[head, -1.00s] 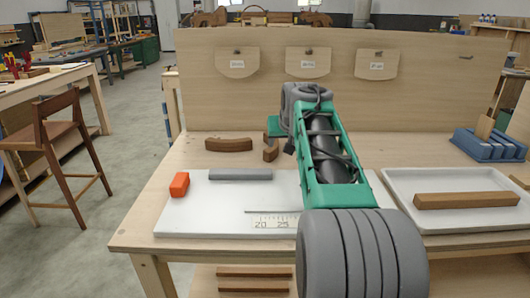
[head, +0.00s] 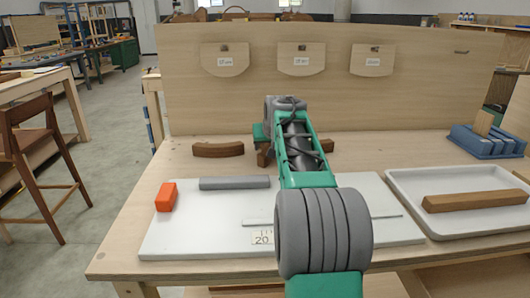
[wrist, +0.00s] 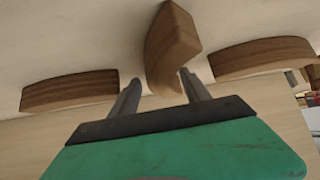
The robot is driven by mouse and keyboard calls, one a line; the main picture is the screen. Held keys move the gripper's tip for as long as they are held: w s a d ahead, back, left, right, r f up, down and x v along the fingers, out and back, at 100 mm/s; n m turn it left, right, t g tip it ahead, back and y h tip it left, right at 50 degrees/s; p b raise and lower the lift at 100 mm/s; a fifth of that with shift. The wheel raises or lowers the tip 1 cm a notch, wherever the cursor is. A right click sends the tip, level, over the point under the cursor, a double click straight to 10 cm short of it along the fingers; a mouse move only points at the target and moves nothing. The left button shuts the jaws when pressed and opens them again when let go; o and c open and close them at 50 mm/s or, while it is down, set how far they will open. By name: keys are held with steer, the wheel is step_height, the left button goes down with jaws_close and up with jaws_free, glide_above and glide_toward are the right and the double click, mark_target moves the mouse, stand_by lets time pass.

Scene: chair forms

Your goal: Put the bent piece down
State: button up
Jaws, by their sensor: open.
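A brown bent wooden piece (wrist: 172,48) is in the middle of the wrist view, its near end between the two spread fingers of my open gripper (wrist: 160,92). I cannot tell whether the fingers touch it. A small part of this piece (head: 263,157) shows beside my arm in the head view; the rest is hidden. One curved brown piece (head: 218,150) lies to its left on the table, also at left in the wrist view (wrist: 70,92). Another curved piece (wrist: 262,57) lies to its right, partly showing past my arm (head: 327,146).
A white board (head: 195,225) carries an orange block (head: 166,197), a grey bar (head: 234,183) and a ruler. A white tray (head: 440,228) with a brown bar (head: 475,200) stands at right. A blue rack (head: 487,142) is behind it. An upright wooden panel (head: 330,100) closes off the back.

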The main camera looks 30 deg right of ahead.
steer(key=shift+c, duration=0.2)
jaws_close()
stand_by(0.5)
